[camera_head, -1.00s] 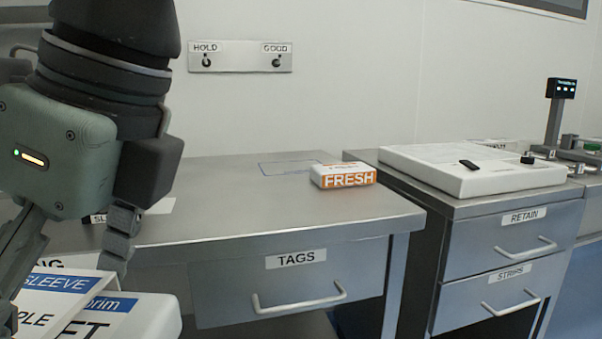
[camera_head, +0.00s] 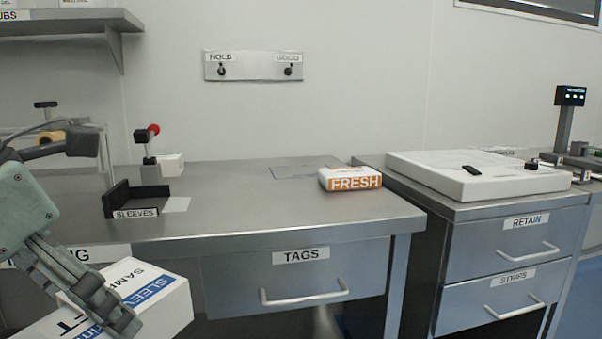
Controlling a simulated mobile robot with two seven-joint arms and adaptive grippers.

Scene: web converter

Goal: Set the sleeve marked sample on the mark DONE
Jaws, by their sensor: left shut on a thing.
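The sleeve (camera_head: 172,303) is a white, box-like piece with a blue band, the word SLEEVE and a partly covered word starting SAMP. It is at the lower left, in front of the bench edge. My left gripper (camera_head: 112,318) is shut on it, with its fingers across the printed face. More print at the lower left is partly hidden by the fingers and cut by the frame. A thin outlined rectangle (camera_head: 300,172) lies on the bench top near the back; its lettering is too small to read, so I cannot tell whether it is DONE. My right gripper is not in view.
A white and orange FRESH pack (camera_head: 350,180) sits right of the outline. A black SLEEVES holder (camera_head: 135,200) and a red-knobbed device (camera_head: 150,145) stand at the bench's left. The middle of the bench top (camera_head: 260,205) is clear. A white slab (camera_head: 475,172) covers the right cabinet.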

